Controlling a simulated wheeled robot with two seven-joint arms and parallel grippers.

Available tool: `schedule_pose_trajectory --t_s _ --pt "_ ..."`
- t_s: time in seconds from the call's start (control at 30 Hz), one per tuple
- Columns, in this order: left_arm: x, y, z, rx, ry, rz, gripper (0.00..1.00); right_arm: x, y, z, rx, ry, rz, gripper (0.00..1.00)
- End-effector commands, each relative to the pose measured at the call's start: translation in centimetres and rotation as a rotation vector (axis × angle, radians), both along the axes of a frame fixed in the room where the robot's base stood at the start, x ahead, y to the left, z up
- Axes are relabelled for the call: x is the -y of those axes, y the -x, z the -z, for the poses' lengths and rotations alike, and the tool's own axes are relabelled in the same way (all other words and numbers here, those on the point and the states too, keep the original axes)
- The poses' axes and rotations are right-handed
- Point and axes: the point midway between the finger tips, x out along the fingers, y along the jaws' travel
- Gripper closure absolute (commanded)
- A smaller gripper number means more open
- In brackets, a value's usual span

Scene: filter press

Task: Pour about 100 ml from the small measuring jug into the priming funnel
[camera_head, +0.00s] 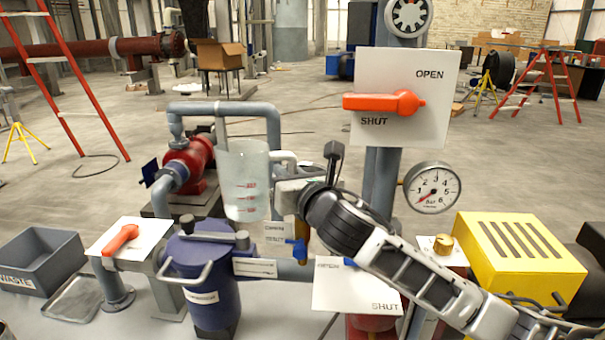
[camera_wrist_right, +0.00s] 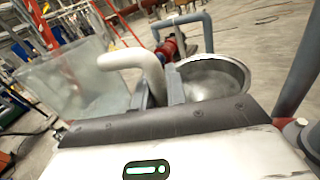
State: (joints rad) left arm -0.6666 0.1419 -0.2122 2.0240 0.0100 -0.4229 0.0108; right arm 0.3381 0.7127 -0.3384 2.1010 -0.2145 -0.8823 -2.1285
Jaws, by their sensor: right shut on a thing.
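The small measuring jug (camera_head: 245,185) is clear plastic with red marks and hangs in the air, roughly upright, in the head view. In the wrist view the jug (camera_wrist_right: 75,85) is at the left, with some pale liquid seeming to lie low inside. My right gripper (camera_head: 284,190) is shut on its pale handle (camera_wrist_right: 130,58); the fingers (camera_wrist_right: 160,92) show in the wrist view. The metal priming funnel (camera_wrist_right: 212,80) is open-topped, just right of the fingers there, apart from the jug. In the head view my gripper and arm seem to hide it. My left gripper is not in view.
A blue lidded vessel (camera_head: 205,275) stands below the jug. A red pump (camera_head: 190,165) and grey pipes (camera_head: 275,130) are behind it. A panel with an orange lever (camera_head: 385,102), a gauge (camera_head: 433,188) and a yellow box (camera_head: 515,260) stand right. A grey bin (camera_head: 40,260) is far left.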

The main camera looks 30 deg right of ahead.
Motion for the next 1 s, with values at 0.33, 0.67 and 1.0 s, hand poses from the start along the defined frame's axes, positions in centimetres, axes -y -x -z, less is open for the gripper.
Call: schedule_pose_trajectory --t_s 0.33,0.67,1.0 --pt "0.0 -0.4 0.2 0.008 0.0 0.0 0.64 0.6 -0.1 -0.3 -0.041 -0.204 -0.002 1.0" --pt "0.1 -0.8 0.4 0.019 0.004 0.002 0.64 1.3 -0.3 -0.2 -0.087 -0.416 -0.003 1.0" --pt "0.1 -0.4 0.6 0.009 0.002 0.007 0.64 1.5 -0.3 -0.5 -0.136 -0.633 -0.005 1.0"
